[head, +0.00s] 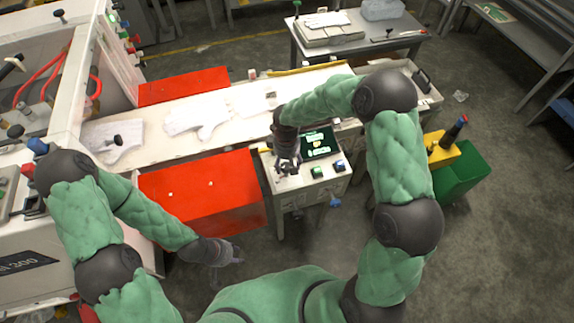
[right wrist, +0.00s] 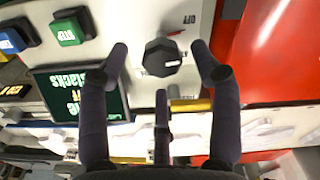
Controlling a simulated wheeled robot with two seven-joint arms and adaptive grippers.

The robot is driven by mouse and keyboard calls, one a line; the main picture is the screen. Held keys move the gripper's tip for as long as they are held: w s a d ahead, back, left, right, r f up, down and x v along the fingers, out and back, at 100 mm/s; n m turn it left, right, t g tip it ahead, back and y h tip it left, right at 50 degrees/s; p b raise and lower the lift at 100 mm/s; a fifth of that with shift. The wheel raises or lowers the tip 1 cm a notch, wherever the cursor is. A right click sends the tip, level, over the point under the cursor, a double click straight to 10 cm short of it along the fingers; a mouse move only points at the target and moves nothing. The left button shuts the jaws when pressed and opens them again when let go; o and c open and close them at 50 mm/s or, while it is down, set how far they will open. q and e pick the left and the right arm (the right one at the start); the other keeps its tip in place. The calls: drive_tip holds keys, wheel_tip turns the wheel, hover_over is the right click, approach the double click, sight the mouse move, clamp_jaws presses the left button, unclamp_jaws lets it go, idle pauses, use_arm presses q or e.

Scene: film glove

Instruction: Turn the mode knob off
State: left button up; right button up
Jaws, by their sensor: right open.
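The mode knob (right wrist: 162,57) is a black many-sided dial with a white pointer mark, on the pale control panel (head: 322,184). The pointer faces right in the right wrist view. An OFF label (right wrist: 190,18) is printed up and right of the knob, with a short red mark near it. My right gripper (right wrist: 160,50) is open, its fingertips on either side of the knob; I cannot tell whether they touch it. In the head view my right gripper (head: 288,167) is over the panel's left part and hides the knob. My left gripper (head: 232,254) hangs low, away from the panel.
A green STEP button (right wrist: 70,30), a blue button (right wrist: 12,40) and a lit screen (head: 319,143) sit beside the knob. A red cover (head: 203,190) stands left of the panel. White gloves (head: 198,118) lie on the belt behind. A green bin (head: 462,172) stands right.

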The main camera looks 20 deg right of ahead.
sight(287, 167)
wheel_tip(287, 167, up, 10)
idle(0.4)
drive_tip(key=shift+f, duration=0.1)
